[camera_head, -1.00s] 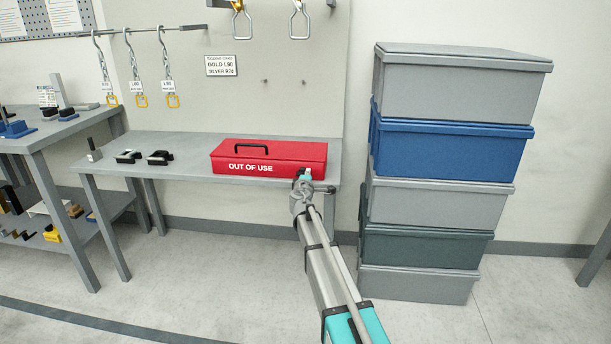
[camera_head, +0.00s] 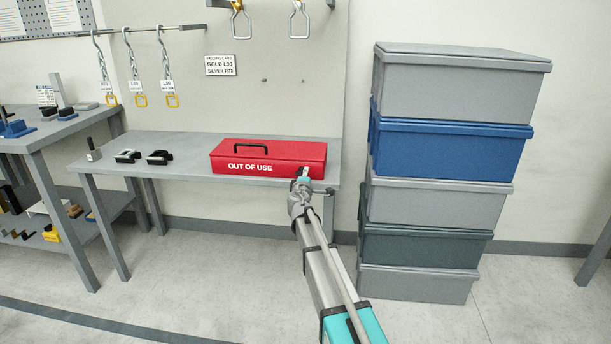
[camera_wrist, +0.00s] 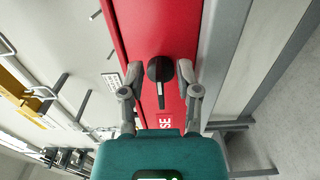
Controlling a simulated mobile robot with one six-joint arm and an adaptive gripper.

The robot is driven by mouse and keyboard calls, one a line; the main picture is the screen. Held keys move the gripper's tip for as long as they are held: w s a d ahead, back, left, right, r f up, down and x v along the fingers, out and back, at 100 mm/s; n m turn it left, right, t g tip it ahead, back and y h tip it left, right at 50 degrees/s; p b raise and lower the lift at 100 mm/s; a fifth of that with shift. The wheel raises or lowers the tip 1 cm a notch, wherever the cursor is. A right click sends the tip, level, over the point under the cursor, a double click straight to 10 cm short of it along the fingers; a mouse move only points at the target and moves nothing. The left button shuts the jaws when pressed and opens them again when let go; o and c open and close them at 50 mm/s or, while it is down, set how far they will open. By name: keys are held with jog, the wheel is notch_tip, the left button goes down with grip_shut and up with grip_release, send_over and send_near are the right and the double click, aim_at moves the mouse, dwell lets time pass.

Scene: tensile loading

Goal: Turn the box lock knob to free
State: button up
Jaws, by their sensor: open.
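The red box (camera_head: 230,161) marked "OUT OF USE" lies closed on the grey bench, with a black handle on its lid. In the wrist view the red box (camera_wrist: 150,25) fills the middle. Its black lock knob (camera_wrist: 159,69) has a pale pointer bar directed down the picture, toward my gripper. My gripper (camera_wrist: 160,78) is open, with one finger on each side of the knob; I cannot tell whether either finger touches it. In the head view my gripper (camera_head: 304,177) is at the box's front right end and hides the knob.
The grey bench (camera_head: 200,172) also bears two black clamp-like parts (camera_head: 143,157) on its left. A tall stack of lidded boxes (camera_head: 440,150) stands close to the right of the bench. Chains with hooks (camera_head: 133,80) hang on the wall behind.

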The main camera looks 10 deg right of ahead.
jog(key=v, duration=1)
jog(key=shift+s, duration=0.25)
jog(key=s+d+f+m+g+h, duration=0.1)
jog(key=s+d+f+m+g, duration=0.35)
jog(key=s, duration=0.35)
jog(key=s+d+f+m+g+h, duration=0.1)
jog(key=s+d+f+m+g, duration=0.35)
jog(key=s+f+m, duration=0.2)
jog(key=s+a+f+m+g+y, duration=0.1)
jog(key=s+a+f+g+y, duration=0.15)
jog(key=s, duration=0.45)
jog(key=s+a+f+m+g+y, duration=0.1)
jog(key=s+a+f+g+y, duration=0.15)
jog(key=s, duration=0.35)
jog(key=s+a+f+m+g+y, duration=0.1)
jog(key=s+a+f+g+y, duration=0.2)
jog(key=s, duration=0.4)
notch_tip(320, 180, up, 33)
jog(key=p, duration=3.2)
jog(key=shift+w+a+f, duration=0.15)
jog(key=shift+w, duration=0.1)
